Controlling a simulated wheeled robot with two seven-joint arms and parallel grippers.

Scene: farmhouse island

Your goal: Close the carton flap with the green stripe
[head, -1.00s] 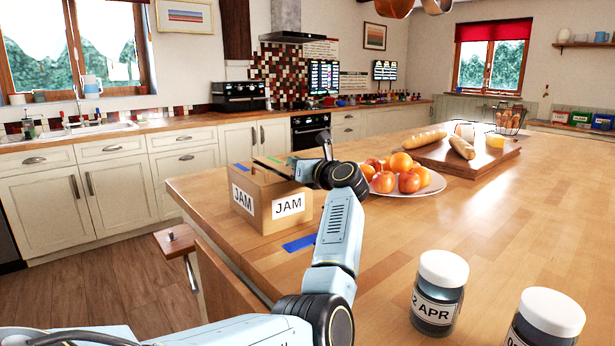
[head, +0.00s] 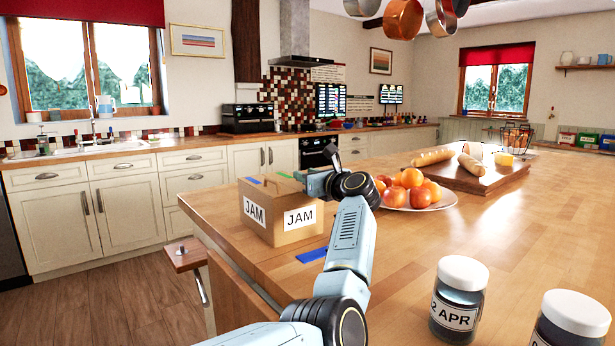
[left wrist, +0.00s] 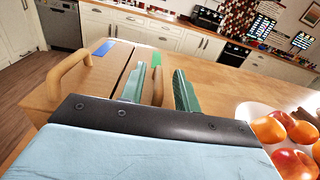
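The cardboard carton (head: 278,228) with JAM labels stands on the wooden island. Its top shows a flap with a blue stripe (left wrist: 103,48) and a flap with a green stripe (left wrist: 156,59), both lying about flat, with a thin dark seam between them. A wooden handle (left wrist: 70,70) rises from the blue-striped flap. A second handle (left wrist: 157,88) shows between the green fingers of my left gripper (left wrist: 158,88). These fingers stand apart with visible gaps beside the handle. In the head view my left wrist hides the carton's right end. My right gripper is out of view.
A plate of oranges and other fruit (head: 408,190) sits right of the carton, close to my left wrist. A blue strip (head: 312,254) lies in front of the carton. Two lidded jars (head: 458,300) stand front right. A bread board (head: 480,178) lies farther back.

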